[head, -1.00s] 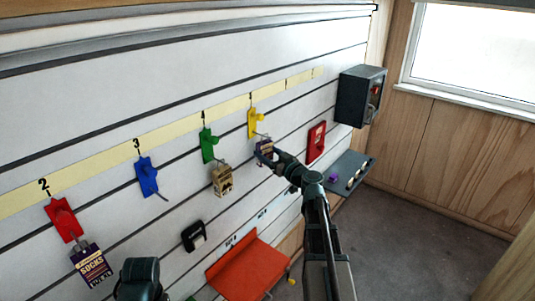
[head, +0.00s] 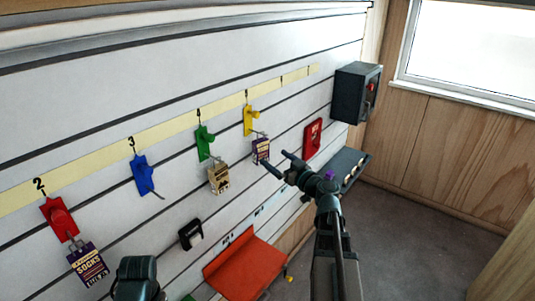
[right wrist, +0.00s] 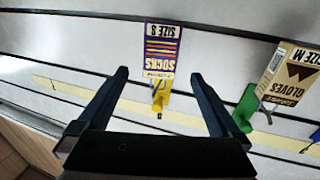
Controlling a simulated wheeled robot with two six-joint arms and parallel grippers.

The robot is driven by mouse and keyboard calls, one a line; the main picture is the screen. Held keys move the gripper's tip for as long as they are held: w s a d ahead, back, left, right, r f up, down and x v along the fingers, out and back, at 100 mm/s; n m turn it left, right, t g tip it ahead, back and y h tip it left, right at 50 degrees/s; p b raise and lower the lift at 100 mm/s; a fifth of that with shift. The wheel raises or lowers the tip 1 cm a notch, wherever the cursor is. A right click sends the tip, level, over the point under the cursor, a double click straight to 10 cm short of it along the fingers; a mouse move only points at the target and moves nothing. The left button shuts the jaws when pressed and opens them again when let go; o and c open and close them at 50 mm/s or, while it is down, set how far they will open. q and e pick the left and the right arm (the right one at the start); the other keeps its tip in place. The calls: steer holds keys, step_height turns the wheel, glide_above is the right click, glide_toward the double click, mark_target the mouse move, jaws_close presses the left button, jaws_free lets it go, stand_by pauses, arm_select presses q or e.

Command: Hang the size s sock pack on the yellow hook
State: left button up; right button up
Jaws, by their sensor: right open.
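The size S sock pack (head: 261,150), purple with a white label, hangs from the yellow hook (head: 249,121) on the slatted wall. In the right wrist view the pack (right wrist: 162,48) appears upside down and its label reads "SOCKS SIZE S"; the yellow hook (right wrist: 160,96) is at its top end. My right gripper (head: 279,161) is open and empty, a little to the right of and apart from the pack. In the right wrist view its two fingers stand either side, with nothing between the tips. My left gripper is not seen; only a dark part of my left arm shows at the bottom.
A gloves pack (head: 219,178) hangs from the green hook (head: 204,143). Another sock pack (head: 88,263) hangs from the red hook (head: 60,219). The blue hook (head: 143,175) is empty. A red holder (head: 313,137), a dark box (head: 356,92) and an orange shelf (head: 245,267) are nearby.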

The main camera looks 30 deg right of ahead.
steer(key=s, duration=0.6)
steer(key=shift+s+d, duration=0.2)
steer(key=shift+d, duration=0.2)
steer(key=a+f+n+g+y, duration=0.15)
steer(key=a+f+g, duration=0.25)
steer(key=a, duration=0.5)
steer(key=a+f+n+g+y, duration=0.1)
steer(key=a+f+g+y, duration=0.3)
steer(key=a, duration=0.6)
steer(key=a+f+n+g, duration=0.1)
steer(key=a+f+g, duration=0.3)
steer(key=a, duration=0.5)
steer(key=s+a+f+g+h, duration=0.3)
steer(key=s+a+f+h, duration=0.1)
steer(key=s, duration=0.3)
steer(key=s+a+f+m+g+h, duration=0.1)
steer(key=s+a+f+g+h, duration=0.2)
steer(key=s+a+f+h, duration=0.2)
steer(key=shift+s+a+f, duration=0.35)
steer(key=shift+s+f, duration=0.05)
steer(key=shift+s, duration=1.4)
